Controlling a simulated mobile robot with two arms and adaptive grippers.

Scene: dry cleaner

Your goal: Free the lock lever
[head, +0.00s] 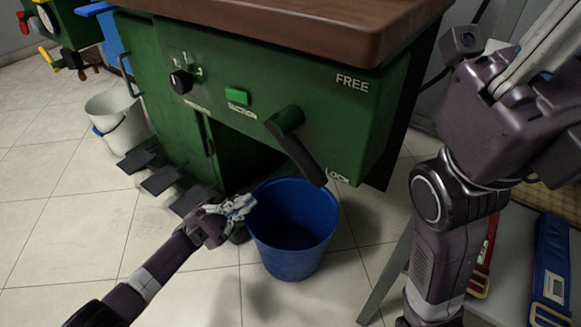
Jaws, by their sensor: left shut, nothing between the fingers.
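The lock lever (297,146) is a black handle on the front of the green machine (230,140). It slants down to the right, and its lower end is close to the "LOCK" label (338,177). The "FREE" label (352,83) is higher up on the right. My left gripper (245,204) is shut and empty, low in front of the machine at the left rim of the blue bucket; I cannot tell if it touches the rim. It is apart from the lever, below and left of it. My right arm stands at the right, and its fingers are not in view.
The blue bucket (292,262) stands on the floor below the lever. Black pedals (163,180) stick out at the machine's lower left. A black knob (181,82) and a green button (237,96) are on the panel. A white bucket (117,122) stands left. Tiled floor is clear at lower left.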

